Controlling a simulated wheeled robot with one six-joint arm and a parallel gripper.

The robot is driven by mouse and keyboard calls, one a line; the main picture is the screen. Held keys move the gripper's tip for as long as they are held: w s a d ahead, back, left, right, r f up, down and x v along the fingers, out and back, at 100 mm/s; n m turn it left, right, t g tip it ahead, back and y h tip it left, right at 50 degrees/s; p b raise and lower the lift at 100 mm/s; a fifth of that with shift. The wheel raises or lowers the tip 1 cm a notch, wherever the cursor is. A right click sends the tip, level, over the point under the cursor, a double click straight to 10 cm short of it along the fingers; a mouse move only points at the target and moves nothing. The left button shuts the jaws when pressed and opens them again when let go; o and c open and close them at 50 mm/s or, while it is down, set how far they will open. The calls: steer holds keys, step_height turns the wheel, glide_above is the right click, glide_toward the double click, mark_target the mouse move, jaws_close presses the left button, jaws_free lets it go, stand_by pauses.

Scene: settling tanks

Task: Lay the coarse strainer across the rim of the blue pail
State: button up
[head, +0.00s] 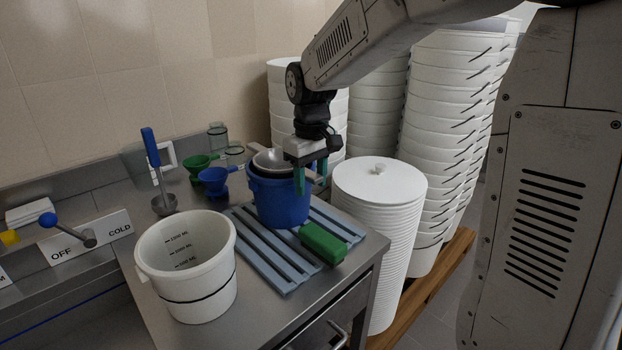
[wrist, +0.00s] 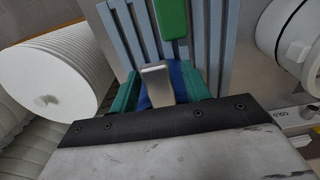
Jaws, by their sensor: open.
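The blue pail (head: 280,205) stands on the slatted blue-grey rack. A pale grey round bowl, seemingly the coarse strainer (head: 270,160), sits at the pail's mouth; its far side shows above the rim. Its mesh cannot be made out. My gripper (head: 311,180) is at the pail's right side, pointing down, with its teal fingers apart. In the wrist view, a flat pale handle (wrist: 157,86) lies between the open fingers, with a bit of the blue pail (wrist: 178,78) behind it. My gripper hides part of the strainer and the pail's right rim.
A green block (head: 322,243) lies on the rack (head: 270,262) in front of the pail. A white measuring bucket (head: 187,265) stands at front left. Blue and green funnels (head: 213,180) and a ladle (head: 163,200) are behind. Tall white stacks (head: 380,230) stand close on the right.

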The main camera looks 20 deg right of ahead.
step_height(320, 180, up, 12)
steer(key=s+f+m, duration=0.1)
steer(key=s+f, duration=0.3)
steer(key=s, duration=1)
steer(key=s+f+m+t, duration=0.1)
steer(key=s+f, duration=0.4)
steer(key=s, duration=0.9)
steer(key=shift+m, duration=0.8)
steer(key=shift+a, duration=0.1)
